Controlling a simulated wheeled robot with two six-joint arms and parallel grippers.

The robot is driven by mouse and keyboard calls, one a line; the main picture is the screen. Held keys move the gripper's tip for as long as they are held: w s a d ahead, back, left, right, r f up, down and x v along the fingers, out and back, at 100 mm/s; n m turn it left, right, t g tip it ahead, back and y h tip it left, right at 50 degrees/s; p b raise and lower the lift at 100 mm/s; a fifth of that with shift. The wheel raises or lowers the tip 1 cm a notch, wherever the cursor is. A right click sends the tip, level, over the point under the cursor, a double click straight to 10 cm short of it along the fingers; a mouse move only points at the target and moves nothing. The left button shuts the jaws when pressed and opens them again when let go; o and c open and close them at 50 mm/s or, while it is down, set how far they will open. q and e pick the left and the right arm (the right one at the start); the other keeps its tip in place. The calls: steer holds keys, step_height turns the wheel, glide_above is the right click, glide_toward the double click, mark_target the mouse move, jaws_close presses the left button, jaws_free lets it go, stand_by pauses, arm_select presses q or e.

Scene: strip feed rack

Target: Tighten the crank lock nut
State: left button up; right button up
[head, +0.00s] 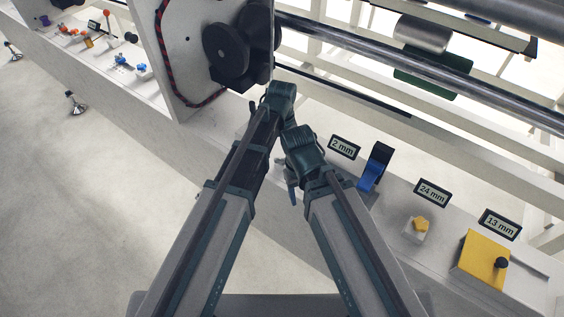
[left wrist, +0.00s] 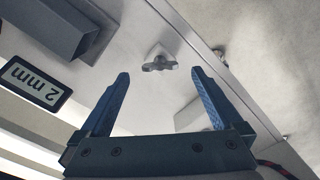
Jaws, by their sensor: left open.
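A small pale grey winged nut (left wrist: 158,63) sits on the light metal face in the left wrist view; I take it for the crank lock nut. My left gripper (left wrist: 158,76) is open there, one finger on each side of the view, with the nut framed beyond the fingertips. Nothing is held between the fingers, and I cannot tell the exact gap to the nut. In the head view my arms cover the nut and much of the left gripper. My right gripper (head: 292,188) shows only partly beside its wrist; its opening is not clear.
A 2 mm label (head: 344,147) and a blue and black part (head: 375,168) stand right of my arms. Further right are a 24 mm label (head: 432,192), a yellow knob (head: 421,223) and a yellow block (head: 484,260). A black wheel (head: 229,54) is on the upright plate (head: 178,50).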

mark_target(282, 160)
arm_select(q)
steer(key=shift+f+b, duration=0.95)
steer(key=shift+f, duration=0.5)
arm_select(e)
step_height(282, 160, down, 3)
steer(key=shift+r, duration=0.1)
arm_select(q)
steer(key=c, duration=1.4)
steer(key=shift+m, duration=0.3)
steer(key=m, duration=0.3)
steer(key=shift+m, duration=0.4)
steer(key=m, duration=0.4)
steer(key=shift+m, duration=0.4)
